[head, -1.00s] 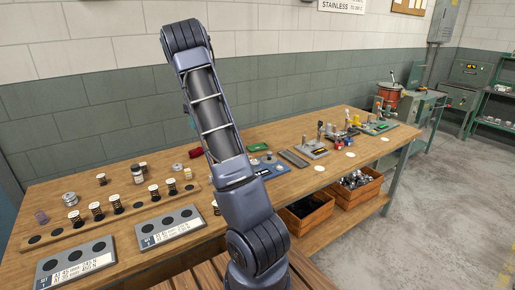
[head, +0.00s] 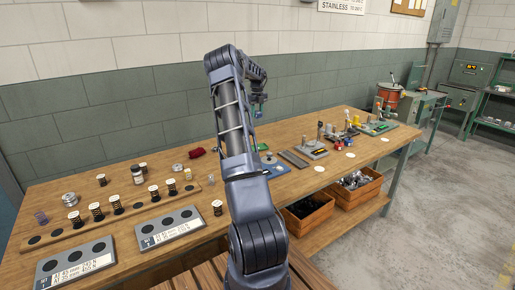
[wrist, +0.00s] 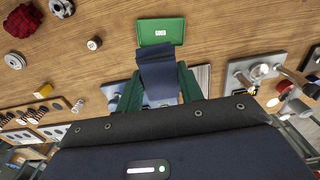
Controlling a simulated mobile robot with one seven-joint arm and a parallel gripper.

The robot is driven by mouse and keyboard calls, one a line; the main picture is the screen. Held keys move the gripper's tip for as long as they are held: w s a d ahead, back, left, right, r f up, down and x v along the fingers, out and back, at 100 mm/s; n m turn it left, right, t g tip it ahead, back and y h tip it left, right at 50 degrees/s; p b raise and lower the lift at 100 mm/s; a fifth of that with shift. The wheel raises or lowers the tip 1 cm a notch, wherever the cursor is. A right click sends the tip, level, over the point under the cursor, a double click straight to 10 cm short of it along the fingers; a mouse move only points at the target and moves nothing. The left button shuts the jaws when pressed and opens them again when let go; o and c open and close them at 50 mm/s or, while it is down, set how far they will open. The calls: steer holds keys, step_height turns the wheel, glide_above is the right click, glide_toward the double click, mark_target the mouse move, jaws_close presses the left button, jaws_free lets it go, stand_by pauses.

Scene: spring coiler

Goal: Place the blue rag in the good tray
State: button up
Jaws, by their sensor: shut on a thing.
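A dark blue rag (wrist: 158,72) hangs between the green fingers of my gripper (wrist: 158,90) in the wrist view. My gripper is shut on it. A green tray with a white label (wrist: 162,30) lies on the bench just beyond the rag; its label seems to read "GOOD". The rag's far end overlaps the tray's near edge in this view. In the head view my gripper (head: 259,108) is above the bench, small and dark, and the tray (head: 262,147) is partly hidden by my arm. I cannot tell the rag's height above the bench.
A red cloth (wrist: 22,20), metal discs and a small cylinder (wrist: 94,43) lie left of the tray. Bench fixtures (wrist: 258,70) stand to the right. Bare wood surrounds the tray. Springs and panels (head: 170,228) fill the bench's left end.

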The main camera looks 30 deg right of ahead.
step_height(320, 180, down, 20)
steer(key=shift+d, duration=0.15)
stand_by(0.5)
steer(key=o, duration=0.9)
steer(key=shift+f, duration=0.15)
steer(key=shift+o, duration=0.2)
step_height(320, 180, up, 12)
steer(key=s+a+r+n+t, duration=0.1)
steer(key=s+a+r+n, duration=0.5)
steer(key=a+r, duration=0.3)
steer(key=s+a+r+n+t+y, duration=0.1)
steer(key=s+a+r+n, duration=0.55)
steer(key=a, duration=0.45)
steer(key=s+a+r+n, duration=0.5)
steer(key=s+a+r, duration=0.2)
steer(key=a+r, duration=0.15)
steer(key=s+a+f+n+t, duration=0.1)
steer(key=s+a+n, duration=0.5)
steer(key=s, duration=0.3)
steer(key=s+a+f+n, duration=0.1)
steer(key=s+a+n, duration=0.5)
steer(key=s, duration=0.3)
steer(key=s+a+f+n+t+h, duration=0.1)
steer(key=s+a+n, duration=0.5)
steer(key=s, duration=0.4)
steer(key=shift+a+t, duration=0.3)
steer(key=shift+a, duration=0.05)
